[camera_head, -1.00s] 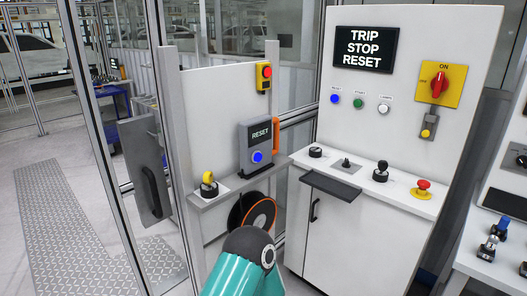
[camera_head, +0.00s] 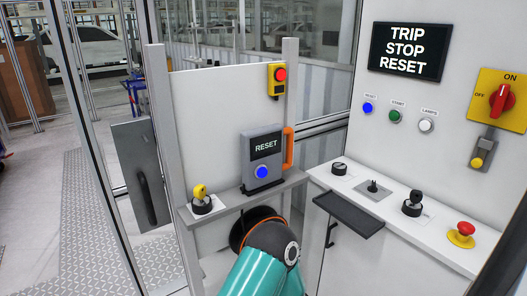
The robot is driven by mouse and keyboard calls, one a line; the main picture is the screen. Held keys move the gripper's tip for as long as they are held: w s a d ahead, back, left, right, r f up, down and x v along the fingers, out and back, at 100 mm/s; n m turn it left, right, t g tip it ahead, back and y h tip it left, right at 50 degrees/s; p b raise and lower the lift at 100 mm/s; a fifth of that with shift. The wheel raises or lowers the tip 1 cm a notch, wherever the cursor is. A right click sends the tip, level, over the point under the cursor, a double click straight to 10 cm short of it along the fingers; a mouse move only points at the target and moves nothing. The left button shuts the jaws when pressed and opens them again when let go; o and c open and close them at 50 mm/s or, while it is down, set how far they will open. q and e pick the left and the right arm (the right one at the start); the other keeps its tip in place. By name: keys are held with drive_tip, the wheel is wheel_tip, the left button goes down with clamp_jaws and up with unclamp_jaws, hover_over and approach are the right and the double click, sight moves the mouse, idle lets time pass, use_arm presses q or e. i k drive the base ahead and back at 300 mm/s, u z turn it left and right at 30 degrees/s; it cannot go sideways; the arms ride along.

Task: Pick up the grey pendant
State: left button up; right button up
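The grey pendant (camera_head: 264,160) stands upright on a narrow grey shelf (camera_head: 230,198) in front of a white panel. It has a dark screen reading RESET and a blue button (camera_head: 261,172). An orange handle (camera_head: 288,148) shows at its right side. One of my arms, with a teal link and a dark joint, rises from the bottom edge below the shelf. No gripper fingers show on it, and I cannot tell which arm it is. Neither gripper is in view.
A yellow-topped knob (camera_head: 200,192) sits left on the shelf. A red button on a yellow box (camera_head: 278,78) hangs above. At right, a white cabinet has a TRIP STOP RESET sign (camera_head: 408,50), a ledge with controls and a red emergency button (camera_head: 464,229). A dark plate (camera_head: 140,172) with a handle stands left.

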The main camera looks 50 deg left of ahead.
sight(262, 147)
drive_tip(key=u, duration=0.4)
drive_tip(key=i, duration=1.15)
drive_tip(key=u, duration=1.2)
drive_tip(key=i, duration=0.55)
drive_tip(key=u, duration=0.35)
drive_tip(key=k, duration=0.9)
drive_tip(key=u, duration=0.15)
drive_tip(key=i, duration=0.9)
drive_tip(key=z, duration=0.3)
drive_tip(key=k, duration=0.15)
drive_tip(key=u, duration=0.25)
